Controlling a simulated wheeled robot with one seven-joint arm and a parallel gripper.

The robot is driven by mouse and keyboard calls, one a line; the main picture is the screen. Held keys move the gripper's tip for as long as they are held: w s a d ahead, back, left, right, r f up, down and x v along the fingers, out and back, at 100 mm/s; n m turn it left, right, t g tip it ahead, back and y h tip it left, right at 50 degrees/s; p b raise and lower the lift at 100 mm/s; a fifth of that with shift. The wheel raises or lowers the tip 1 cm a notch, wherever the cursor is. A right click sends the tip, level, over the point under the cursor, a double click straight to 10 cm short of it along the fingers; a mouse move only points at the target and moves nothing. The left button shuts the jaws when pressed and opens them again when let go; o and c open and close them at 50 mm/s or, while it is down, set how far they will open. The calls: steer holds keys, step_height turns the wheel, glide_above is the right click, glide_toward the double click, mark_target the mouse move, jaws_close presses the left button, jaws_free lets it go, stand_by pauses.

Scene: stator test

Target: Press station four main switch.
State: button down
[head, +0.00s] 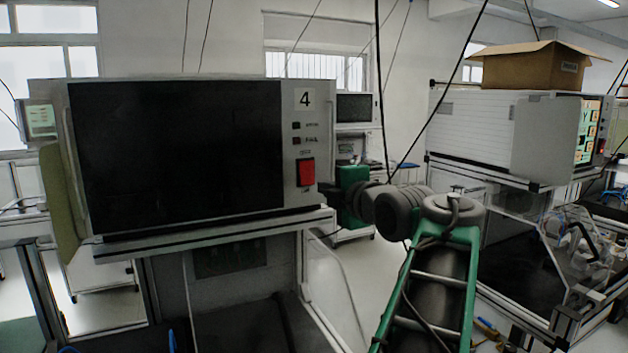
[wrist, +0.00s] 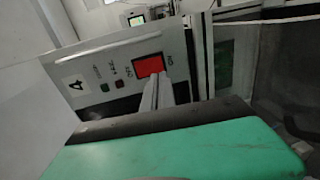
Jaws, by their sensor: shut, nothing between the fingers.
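The station marked 4 (head: 175,155) has a large black screen and a light panel on its right. Its red main switch (head: 306,172) is low on that panel, below two small indicators. The red switch also shows in the wrist view (wrist: 149,65), where the panel is tilted. My gripper (wrist: 157,80) is shut and empty, its fingertips overlapping the lower edge of the red switch in that view. I cannot tell whether they touch it.
The station stands on a metal-framed bench (head: 215,232). Another station (head: 510,130) with a cardboard box (head: 520,65) on top is at the right. A small monitor (head: 355,107) is behind. Dark cables hang from above near my arm. Grey floor shows between the benches.

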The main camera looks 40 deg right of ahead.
steer(key=p+x, duration=0.1)
steer(key=x, duration=0.5)
steer(key=shift+p, duration=0.4)
steer(key=shift+w+d, duration=0.1)
steer(key=shift+w, duration=0.15)
steer(key=shift+f, duration=0.1)
steer(key=shift+w+f+b, duration=0.1)
steer(key=shift+f+b, duration=0.15)
steer(key=shift+b, duration=0.3)
steer(key=shift+w+r, duration=0.1)
steer(key=shift+r, duration=0.05)
steer(key=b, duration=0.6)
glide_toward(308, 184)
steer(key=s+a+f, duration=0.2)
steer(key=s, duration=0.4)
steer(key=shift+s+f, duration=0.25)
